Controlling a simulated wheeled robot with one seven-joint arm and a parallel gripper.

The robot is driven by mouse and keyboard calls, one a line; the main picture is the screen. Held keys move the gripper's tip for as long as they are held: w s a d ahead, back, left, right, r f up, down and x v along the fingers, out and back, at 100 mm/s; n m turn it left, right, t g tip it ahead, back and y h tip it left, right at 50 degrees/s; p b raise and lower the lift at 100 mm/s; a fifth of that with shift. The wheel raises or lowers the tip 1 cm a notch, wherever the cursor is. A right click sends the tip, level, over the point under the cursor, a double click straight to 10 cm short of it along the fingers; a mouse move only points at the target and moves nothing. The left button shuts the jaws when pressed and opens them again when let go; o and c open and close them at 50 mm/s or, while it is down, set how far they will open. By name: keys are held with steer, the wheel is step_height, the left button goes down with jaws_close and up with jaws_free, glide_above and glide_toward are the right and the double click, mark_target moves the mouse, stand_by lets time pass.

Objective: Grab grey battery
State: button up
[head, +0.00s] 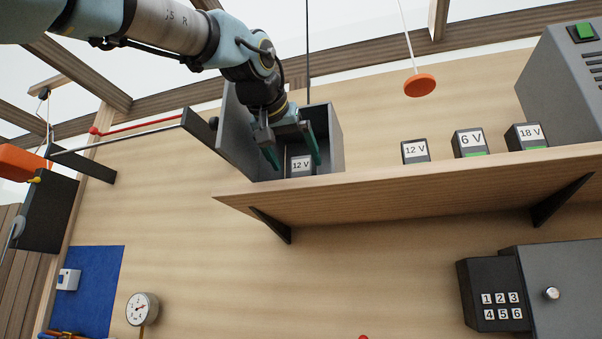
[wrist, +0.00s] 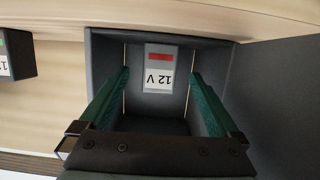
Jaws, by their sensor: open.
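A grey battery (head: 301,166) labelled 12 V stands inside an open dark grey box (head: 334,140) on the shelf. In the wrist view the same battery (wrist: 158,68) shows a white label and a red strip, against the far side of the box interior (wrist: 215,85). My gripper (head: 293,160) reaches into the box from above. Its two green fingers are open and spread to either side of the battery in the wrist view (wrist: 160,82), with nothing between the tips that I can see as held. The battery's lower part is hidden in the head view.
On the wooden shelf (head: 380,190), right of the box, stand three more batteries labelled 12 V (head: 415,151), 6 V (head: 469,142) and 18 V (head: 526,136). The box's door (head: 237,135) stands open at left. An orange disc (head: 420,85) hangs above the shelf.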

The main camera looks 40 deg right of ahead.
mark_target(301, 171)
steer(key=shift+x, duration=0.9)
steer(key=p+x, duration=0.1)
steer(key=x, duration=0.1)
steer(key=p+x, duration=0.2)
steer(key=shift+w+d+r, duration=0.1)
steer(key=shift+w+d, duration=0.1)
steer(key=shift+d, duration=0.2)
steer(key=shift+w+d, duration=0.2)
steer(key=shift+d, duration=0.05)
jaws_close()
